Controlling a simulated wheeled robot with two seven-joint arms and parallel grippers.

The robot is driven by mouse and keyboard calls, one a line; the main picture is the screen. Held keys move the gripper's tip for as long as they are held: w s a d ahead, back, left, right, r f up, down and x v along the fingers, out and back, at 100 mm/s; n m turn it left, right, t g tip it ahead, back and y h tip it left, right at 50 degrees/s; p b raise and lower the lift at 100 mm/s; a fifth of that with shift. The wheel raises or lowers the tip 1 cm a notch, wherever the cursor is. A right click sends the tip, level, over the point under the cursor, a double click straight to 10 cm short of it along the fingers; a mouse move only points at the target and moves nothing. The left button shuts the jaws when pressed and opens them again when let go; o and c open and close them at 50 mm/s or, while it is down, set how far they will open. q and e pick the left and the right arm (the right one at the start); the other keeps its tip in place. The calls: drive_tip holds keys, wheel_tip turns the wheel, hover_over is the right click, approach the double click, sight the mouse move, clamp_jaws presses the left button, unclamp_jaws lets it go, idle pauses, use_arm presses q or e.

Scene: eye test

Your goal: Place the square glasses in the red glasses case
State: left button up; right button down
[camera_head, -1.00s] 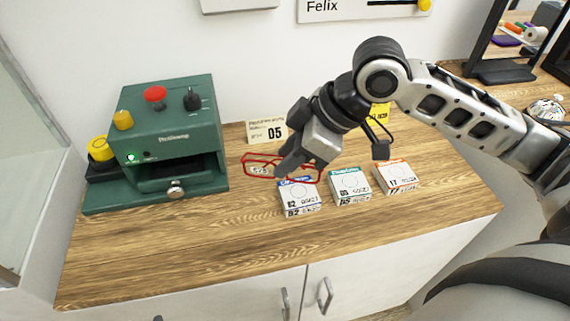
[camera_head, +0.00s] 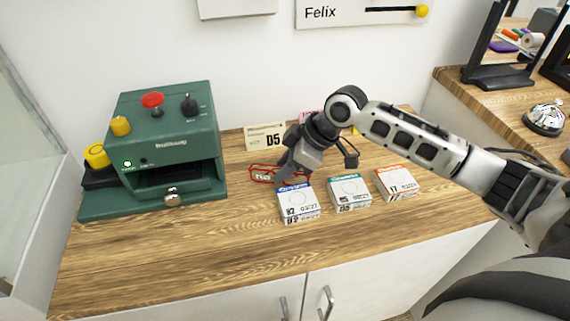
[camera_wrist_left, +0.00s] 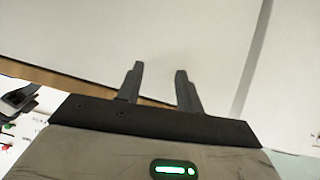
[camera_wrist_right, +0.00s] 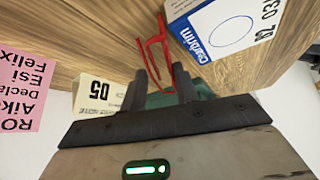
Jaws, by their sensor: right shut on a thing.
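A pair of red square-framed glasses (camera_head: 262,173) is at the middle back of the wooden counter, left of the white boxes. My right gripper (camera_head: 284,177) is shut on the glasses. In the right wrist view the thin red frame (camera_wrist_right: 141,48) stands out from between the fingers (camera_wrist_right: 160,88). Whether the glasses touch the counter I cannot tell. My left gripper (camera_wrist_left: 157,72) shows only in the left wrist view, open and empty before a pale surface. No red glasses case shows in any view.
A green machine (camera_head: 165,130) stands on the left of the counter (camera_head: 190,250). Three small white boxes, blue-edged (camera_head: 298,203), teal-edged (camera_head: 348,192) and orange-edged (camera_head: 397,183), stand in a row. A card (camera_head: 264,137) stands behind the glasses. The counter's front is clear.

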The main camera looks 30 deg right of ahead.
drive_tip(key=c, duration=1.1)
unclamp_jaws()
drive_tip(key=shift+o, duration=0.2)
